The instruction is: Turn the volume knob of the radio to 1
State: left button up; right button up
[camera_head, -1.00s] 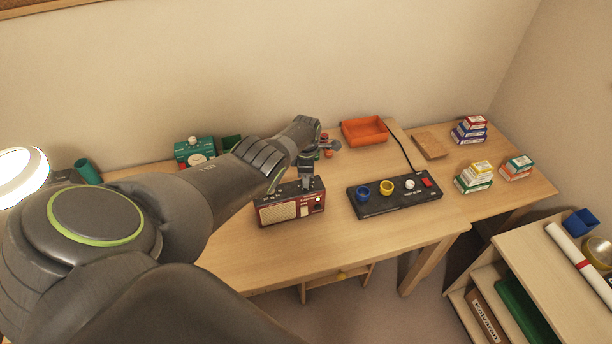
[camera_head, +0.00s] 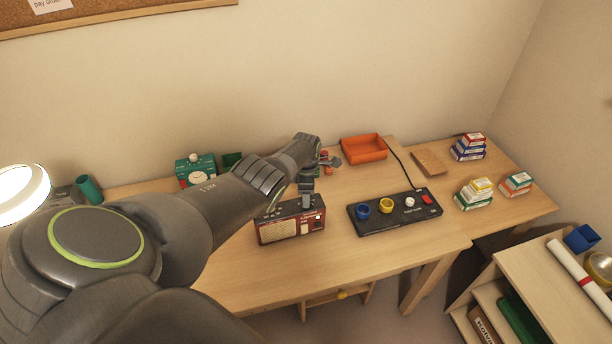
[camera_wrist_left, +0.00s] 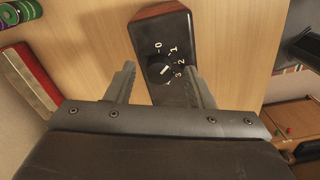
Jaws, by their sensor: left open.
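The radio (camera_head: 291,228) stands on the desk, dark red with a pale speaker grille and a dark top. In the left wrist view its dark panel carries a round black volume knob (camera_wrist_left: 160,69) with a white mark and the figures 0, 1, 2 and 3. The mark seems to slant toward the figures' side, but I cannot tell its exact setting. My left gripper (camera_head: 307,201) points down over the radio's right half. In the wrist view the open gripper (camera_wrist_left: 160,72) has one finger on each side of the knob, apart from it. My right gripper is out of view.
A black control panel (camera_head: 385,226) with coloured knobs lies right of the radio. An orange tray (camera_head: 363,156) and small red items (camera_head: 324,162) are behind. A green device (camera_head: 194,181) stands at the back left.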

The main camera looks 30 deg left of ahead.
pick_arm(q)
notch_tip(320, 180, up, 3)
jog(key=shift+f+p, duration=0.15)
jog(key=shift+p, duration=0.8)
notch_tip(320, 180, up, 14)
jog(key=shift+b, duration=0.4)
